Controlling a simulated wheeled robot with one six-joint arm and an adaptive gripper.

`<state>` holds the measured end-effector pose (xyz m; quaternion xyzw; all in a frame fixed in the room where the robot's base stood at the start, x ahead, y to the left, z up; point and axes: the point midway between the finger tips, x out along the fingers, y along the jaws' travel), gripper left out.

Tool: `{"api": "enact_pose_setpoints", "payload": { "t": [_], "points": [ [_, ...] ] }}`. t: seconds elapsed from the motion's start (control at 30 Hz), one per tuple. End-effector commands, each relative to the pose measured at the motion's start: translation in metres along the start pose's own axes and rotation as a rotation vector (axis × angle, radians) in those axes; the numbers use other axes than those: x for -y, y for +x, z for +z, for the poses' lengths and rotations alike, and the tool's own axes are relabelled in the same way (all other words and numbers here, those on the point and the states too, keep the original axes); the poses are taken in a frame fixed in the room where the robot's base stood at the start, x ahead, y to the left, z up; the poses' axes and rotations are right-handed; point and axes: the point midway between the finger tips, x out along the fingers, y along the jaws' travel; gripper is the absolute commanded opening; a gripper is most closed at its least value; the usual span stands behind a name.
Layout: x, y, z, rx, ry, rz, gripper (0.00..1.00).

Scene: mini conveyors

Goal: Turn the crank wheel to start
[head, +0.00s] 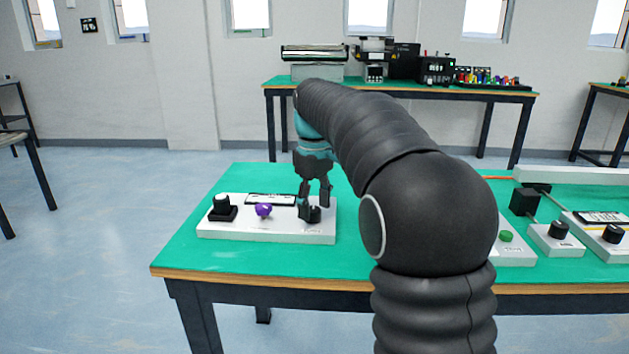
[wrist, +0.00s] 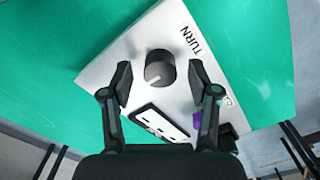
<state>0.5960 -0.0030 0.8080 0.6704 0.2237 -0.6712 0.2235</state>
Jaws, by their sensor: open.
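A white panel (head: 265,232) lies on the green table and carries three controls. At its right end is a round black knob (head: 313,216), partly hidden by my fingers. In the wrist view this knob (wrist: 160,69) has a pale pointer line and stands beside the word TURN. A purple knob (head: 263,210) is in the middle, and a black control on a square base (head: 222,211) is at the left. I cannot tell for sure which is the crank wheel. My gripper (head: 316,200) points down over the right knob, open, with one finger on each side of it in the wrist view (wrist: 160,78).
The green table (head: 190,250) is clear left of the panel. Small white boxes with a green button (head: 505,236) and black knobs (head: 558,230) stand at the right, with my arm between. A labelled display plate (head: 270,199) sits at the panel's back. Another table with equipment stands behind.

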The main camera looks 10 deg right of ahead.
Motion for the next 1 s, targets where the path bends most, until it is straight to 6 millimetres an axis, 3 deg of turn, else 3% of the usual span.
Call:
{"api": "enact_pose_setpoints", "payload": {
  "t": [0.3, 0.5, 0.7, 1.0],
  "points": [
    [-0.001, -0.061, -0.001, -0.003, 0.0, 0.002, 0.61],
    [-0.001, -0.09, -0.001, -0.001, 0.0, 0.001, 0.61],
    [0.0, -0.104, 0.0, 0.001, 0.0, 0.0, 0.61],
    [0.0, -0.107, 0.0, 0.001, 0.0, 0.0, 0.61]
  ]
}}
